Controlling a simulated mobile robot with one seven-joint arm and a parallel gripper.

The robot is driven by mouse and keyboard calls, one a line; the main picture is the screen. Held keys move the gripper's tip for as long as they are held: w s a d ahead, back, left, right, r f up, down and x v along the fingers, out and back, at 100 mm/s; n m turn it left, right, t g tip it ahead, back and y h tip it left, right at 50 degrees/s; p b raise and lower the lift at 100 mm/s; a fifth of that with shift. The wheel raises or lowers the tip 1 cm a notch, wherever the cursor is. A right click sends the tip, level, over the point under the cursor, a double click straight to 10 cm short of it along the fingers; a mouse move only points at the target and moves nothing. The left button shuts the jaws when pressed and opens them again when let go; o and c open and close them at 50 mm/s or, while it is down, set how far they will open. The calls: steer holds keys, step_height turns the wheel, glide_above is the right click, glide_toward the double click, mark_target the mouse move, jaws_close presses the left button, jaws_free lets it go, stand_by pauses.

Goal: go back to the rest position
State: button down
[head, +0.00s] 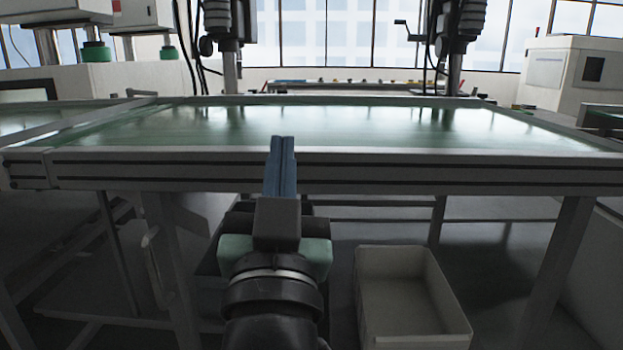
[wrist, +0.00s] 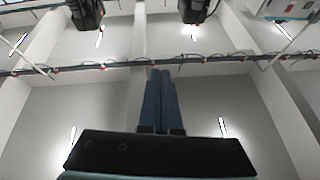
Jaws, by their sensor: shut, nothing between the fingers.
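My gripper (head: 283,140) is in the lower middle of the head view, with its two blue fingers side by side and shut. Nothing shows between them. The fingertips overlap the front edge of the green-topped table (head: 400,172) in the picture; how far they are from it I cannot tell. The wrist view also shows my gripper (wrist: 161,73), with the blue fingers together against the wall and ceiling. No held object shows in either view.
An open pale crate (head: 405,335) stands on the floor under the table, right of my arm. The green tabletop (head: 330,128) looks clear. Dark machine heads on posts (head: 229,70) stand behind it. A white cabinet machine (head: 560,75) is at the back right.

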steer(key=s+d+r+n+t+p, duration=0.1)
steer(key=s+d+r+t+p, duration=0.25)
steer(key=s+r, duration=1.1)
steer(key=w+r+p, duration=0.3)
steer(key=r+p, duration=3.2)
steer(key=r, duration=0.2)
steer(key=shift+a+r+t+p, duration=0.3)
steer(key=shift+t+p, duration=0.05)
steer(key=shift+p, duration=0.05)
